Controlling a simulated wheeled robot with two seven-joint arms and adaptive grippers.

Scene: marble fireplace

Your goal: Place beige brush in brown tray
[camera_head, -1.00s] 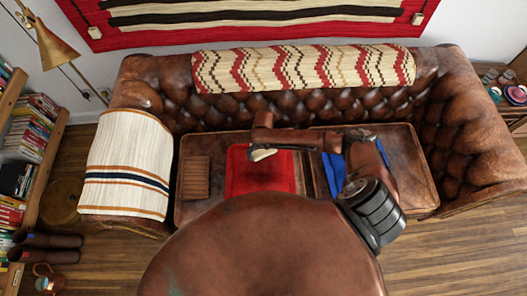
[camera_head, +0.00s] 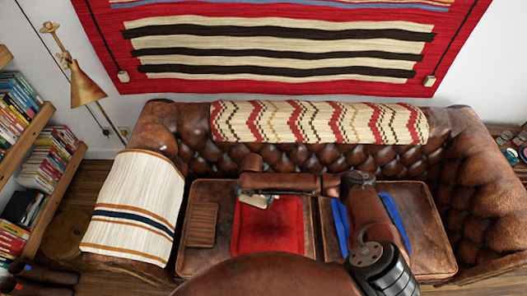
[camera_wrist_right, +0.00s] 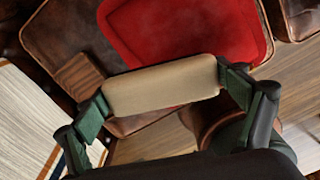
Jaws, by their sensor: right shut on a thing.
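The beige brush (camera_head: 257,201) is held by my right gripper (camera_head: 248,194) above the red item on the sofa. In the right wrist view the brush (camera_wrist_right: 163,84) lies lengthwise between the two dark green fingertips of the gripper (camera_wrist_right: 165,88), which touch its ends. The brown tray (camera_head: 202,226) lies on the left part of the sofa seat, left of the brush and apart from it. In the right wrist view the tray (camera_wrist_right: 72,82) shows at the upper left, partly hidden by the brush and a finger. My left gripper is out of view.
A red flat item (camera_head: 265,240) lies on the seat right of the tray. A blue item (camera_head: 397,222) lies further right, partly behind my arm. The leather sofa (camera_head: 200,160) has a raised back and arms; a striped blanket (camera_head: 137,205) covers its left arm.

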